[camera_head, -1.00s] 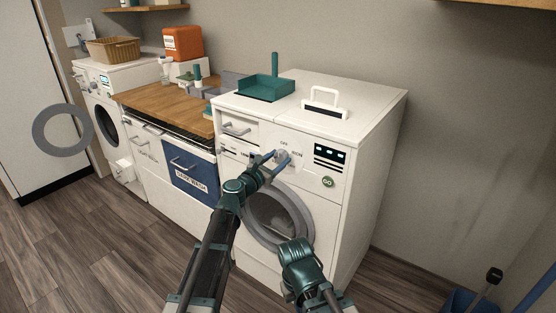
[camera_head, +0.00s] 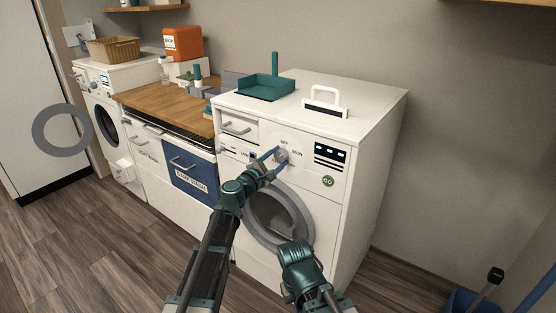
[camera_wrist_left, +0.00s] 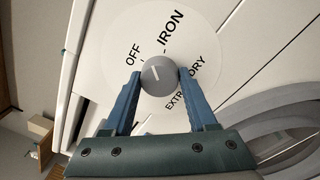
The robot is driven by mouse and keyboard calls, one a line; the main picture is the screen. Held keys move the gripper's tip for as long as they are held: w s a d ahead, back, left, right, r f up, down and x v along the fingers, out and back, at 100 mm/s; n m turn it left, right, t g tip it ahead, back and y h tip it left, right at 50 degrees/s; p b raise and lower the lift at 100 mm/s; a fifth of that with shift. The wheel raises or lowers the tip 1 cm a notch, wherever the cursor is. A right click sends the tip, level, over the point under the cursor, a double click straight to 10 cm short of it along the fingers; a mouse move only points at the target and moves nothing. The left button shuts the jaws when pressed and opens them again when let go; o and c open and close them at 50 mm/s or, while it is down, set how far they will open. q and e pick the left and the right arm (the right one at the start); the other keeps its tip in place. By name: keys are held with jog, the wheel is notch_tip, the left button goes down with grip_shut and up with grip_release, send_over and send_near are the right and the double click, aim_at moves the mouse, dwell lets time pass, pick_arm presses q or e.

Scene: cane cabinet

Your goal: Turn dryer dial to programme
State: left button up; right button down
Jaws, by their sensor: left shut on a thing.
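The dryer dial (camera_head: 282,157) is a round grey knob on the white dryer's (camera_head: 370,160) front panel. In the left wrist view the dial (camera_wrist_left: 159,75) sits on a pale disc with the labels OFF, IRON and EXTRA DRY. Its white mark points roughly up in that picture, between OFF and IRON. My left gripper (camera_head: 278,160) is shut on the dial, and its blue fingers (camera_wrist_left: 158,84) press on both sides of it. My right arm's teal end (camera_head: 298,258) is low in front of the dryer; its fingers cannot be made out.
The round door (camera_head: 300,222) is below. A teal tray (camera_head: 263,88) and a white handled object (camera_head: 326,102) are on top. A wooden counter (camera_head: 150,99) is left.

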pick_arm(q)
jog(key=m, duration=0.5)
jog(key=shift+m, duration=0.4)
dwell(0.4)
jog(key=o, duration=1.4)
jog(key=shift+c, duration=0.2)
jog(key=v, duration=1.3)
jog(key=shift+s+a+f+b, duration=0.25)
jog(key=shift+a+b, duration=0.1)
jog(key=shift+b, duration=0.1)
